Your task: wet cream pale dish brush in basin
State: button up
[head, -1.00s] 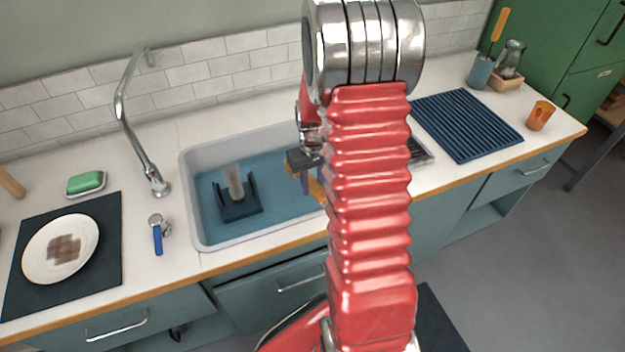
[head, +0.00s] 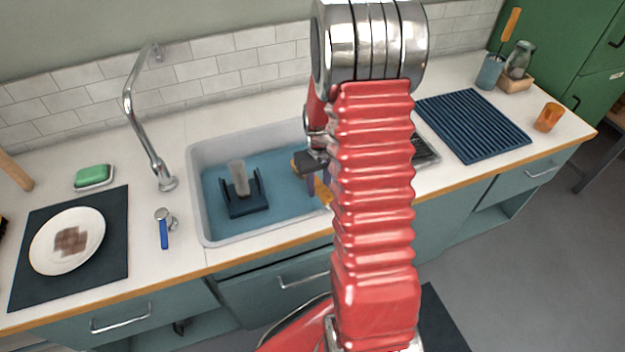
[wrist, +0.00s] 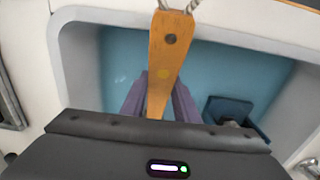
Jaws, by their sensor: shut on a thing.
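The dish brush shows by its wooden orange-brown handle (wrist: 170,50), which has a hole and a cord loop at its end in the wrist view. My gripper (wrist: 158,108) is shut on this handle between purple fingers. In the head view, the gripper (head: 311,183) is over the right part of the basin, partly behind my red arm, with part of the handle (head: 323,193) beside it. The brush head and bristles are hidden, so I cannot tell whether they touch the water. The basin (head: 197,195) has a pale rim and a blue, water-like inside.
A dark blue holder with a greyish cylinder (head: 240,180) stands in the basin's left part. A tap (head: 150,150) rises behind at left. A blue-handled tool (head: 164,232) lies left of the basin. A ribbed blue mat (head: 472,125) lies at right.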

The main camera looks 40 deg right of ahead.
notch_tip(320, 180, up, 16)
dwell(2.4)
jog(key=shift+r, duration=0.2)
dwell(2.0)
jog(key=shift+r, duration=1.9)
